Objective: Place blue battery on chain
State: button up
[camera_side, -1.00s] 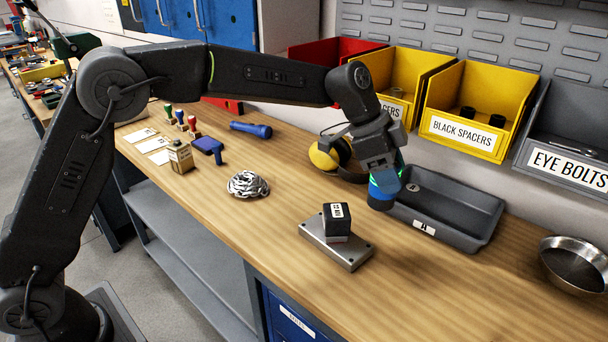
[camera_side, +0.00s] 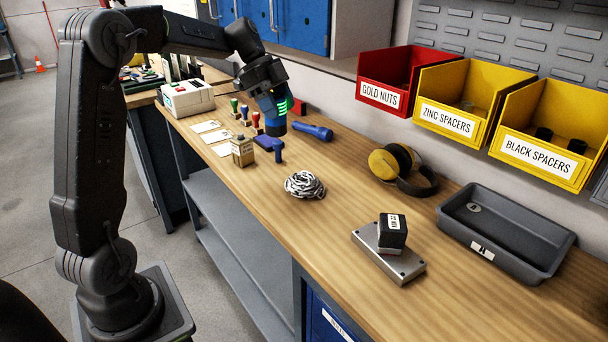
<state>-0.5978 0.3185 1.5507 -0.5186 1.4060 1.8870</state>
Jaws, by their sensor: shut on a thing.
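My gripper (camera_side: 272,103) is in the upper middle of the side view, raised above the bench. It is shut on the blue battery (camera_side: 275,127), a short cylinder with a dark body, blue near its lower end, and glowing green marks beside the fingers. The battery hangs slightly tilted, apart from the chain. The silver chain (camera_side: 305,185) lies in a loose heap on the wooden bench, to the right of and nearer than the battery in the picture. Nothing lies on the chain. The fingers partly hide the battery.
A blue flashlight (camera_side: 313,131), a blue-handled tool (camera_side: 268,143), small stamps (camera_side: 245,112) and a tan box (camera_side: 242,151) stand near the gripper. A metal plate with a black block (camera_side: 391,232), yellow earmuffs (camera_side: 391,162) and a grey tray (camera_side: 510,235) are to the right.

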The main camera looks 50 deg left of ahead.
jog(key=s+a, duration=0.3)
send_over(307, 175)
notch_tip(307, 175, down, 6)
jog(key=shift+f, duration=2.15)
jog(key=shift+f, duration=0.1)
jog(key=o, duration=1.1)
jog(key=shift+f, duration=0.1)
jog(key=shift+o, duration=0.2)
